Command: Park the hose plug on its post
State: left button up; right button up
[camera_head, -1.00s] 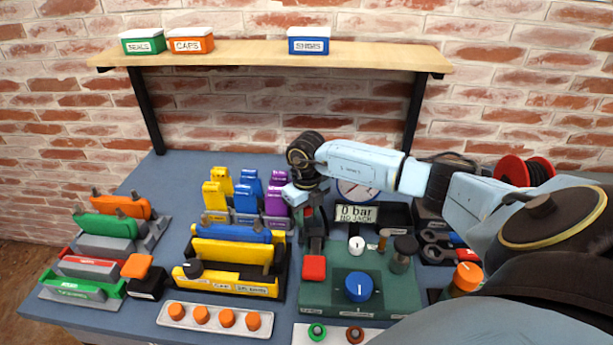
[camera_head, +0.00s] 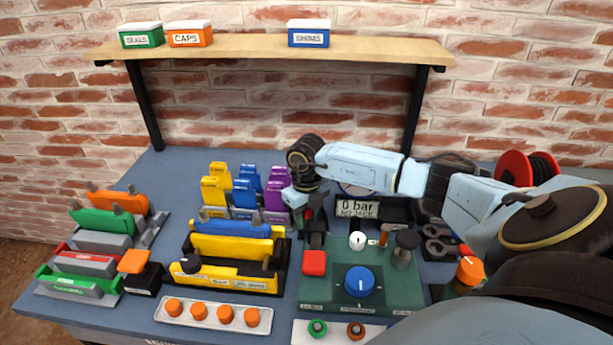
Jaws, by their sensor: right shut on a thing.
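My right gripper (camera_head: 313,228) points down at the back left corner of the green test panel (camera_head: 330,295). It is shut on a small dark thing, which I take to be the hose plug; the jaws and wrist mostly hide it. A small brass-orange post (camera_head: 383,240) stands at the back of the panel, right of the gripper, between a white knob (camera_head: 357,241) and a black-capped cylinder (camera_head: 405,248). I cannot tell for certain which post is for the plug. My left gripper is not in view.
A red block (camera_head: 314,263) and a blue knob (camera_head: 360,281) are on the panel. Yellow holders (camera_head: 230,272) stand close on the left. My right arm partly covers the gauge. A shelf (camera_head: 250,48) with boxes hangs above.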

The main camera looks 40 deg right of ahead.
jog(key=o, duration=1.5)
jog(key=shift+r, duration=0.1)
jog(key=shift+r+p, duration=3.15)
jog(key=shift+r, duration=0.75)
